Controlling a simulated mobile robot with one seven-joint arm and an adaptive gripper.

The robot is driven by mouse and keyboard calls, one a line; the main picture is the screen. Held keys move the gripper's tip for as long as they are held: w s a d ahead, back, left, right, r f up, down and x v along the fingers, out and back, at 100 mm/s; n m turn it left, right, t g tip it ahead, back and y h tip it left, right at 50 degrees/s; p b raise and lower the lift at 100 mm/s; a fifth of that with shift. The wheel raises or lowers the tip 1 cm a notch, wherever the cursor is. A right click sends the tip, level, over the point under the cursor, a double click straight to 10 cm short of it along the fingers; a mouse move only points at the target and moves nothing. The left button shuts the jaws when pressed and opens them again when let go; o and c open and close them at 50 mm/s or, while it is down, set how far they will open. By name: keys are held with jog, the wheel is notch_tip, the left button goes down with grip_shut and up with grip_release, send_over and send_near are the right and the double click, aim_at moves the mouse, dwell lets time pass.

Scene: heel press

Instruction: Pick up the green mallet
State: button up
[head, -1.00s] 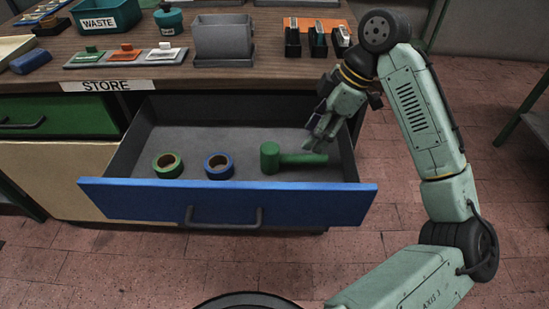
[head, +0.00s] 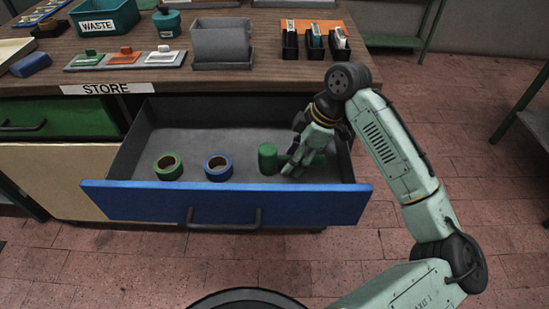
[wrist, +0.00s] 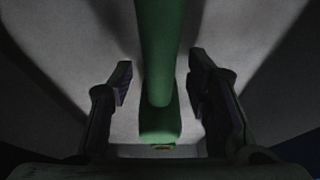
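The green mallet (head: 268,158) lies in the right part of the open blue-fronted drawer (head: 140,204). Its head shows in the head view, while my gripper (head: 292,170) covers most of its handle. In the wrist view the green mallet (wrist: 157,50) runs down the middle, between the two fingers. My gripper (wrist: 160,88) is open there, with a finger on each side and a gap showing between each finger and the handle.
A green tape roll (head: 168,167) and a blue tape roll (head: 218,167) lie left of the mallet in the drawer. The drawer's walls and blue front stand close around my gripper. The bench top (head: 265,78) above holds a grey bin (head: 221,40) and black holders (head: 315,46).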

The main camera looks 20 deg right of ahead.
grip_shut()
dwell(0.3)
jog(key=shift+r, duration=0.15)
